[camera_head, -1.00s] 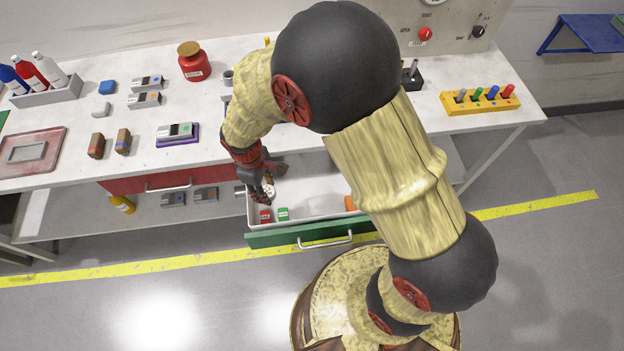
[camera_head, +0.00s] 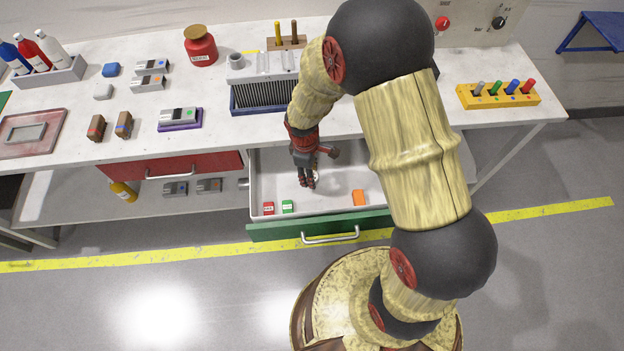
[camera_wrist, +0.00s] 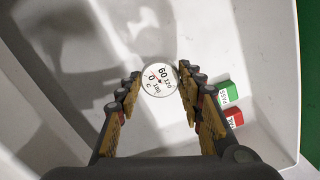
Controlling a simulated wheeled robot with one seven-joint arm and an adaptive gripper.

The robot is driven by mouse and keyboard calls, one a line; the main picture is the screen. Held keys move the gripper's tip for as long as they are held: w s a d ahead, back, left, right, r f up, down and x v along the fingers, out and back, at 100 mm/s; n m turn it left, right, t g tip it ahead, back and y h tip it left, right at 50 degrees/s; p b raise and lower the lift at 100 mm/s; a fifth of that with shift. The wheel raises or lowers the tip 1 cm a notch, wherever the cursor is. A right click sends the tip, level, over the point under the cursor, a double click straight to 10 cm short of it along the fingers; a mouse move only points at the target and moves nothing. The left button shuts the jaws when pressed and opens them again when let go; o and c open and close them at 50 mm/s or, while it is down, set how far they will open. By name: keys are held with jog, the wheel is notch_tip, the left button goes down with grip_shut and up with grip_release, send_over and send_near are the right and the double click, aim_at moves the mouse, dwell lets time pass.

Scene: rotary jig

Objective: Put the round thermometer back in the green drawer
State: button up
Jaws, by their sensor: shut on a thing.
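The round thermometer (camera_wrist: 158,79) has a white dial with black numbers. In the wrist view it sits between the fingertips of my gripper (camera_wrist: 158,90), which is shut on it. In the head view my gripper (camera_head: 308,178) points down inside the open green drawer (camera_head: 270,232), and the thermometer is mostly hidden by the fingers. The drawer is pulled out, with its white inside showing. I cannot tell whether the thermometer touches the drawer floor.
The white bench (camera_head: 220,140) edges the drawer behind. The drawer's middle floor is clear.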

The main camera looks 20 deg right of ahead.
jog(key=shift+w+d+f+b, duration=0.1)
jog(key=shift+d+f+b, duration=0.1)
jog(key=shift+f+b, duration=1.25)
jog(key=shift+f+p, duration=0.4)
jog(key=shift+p, duration=0.05)
jog(key=shift+f, duration=0.15)
jog(key=o, duration=1.2)
jog(key=shift+c, duration=0.2)
jog(key=shift+o, duration=0.7)
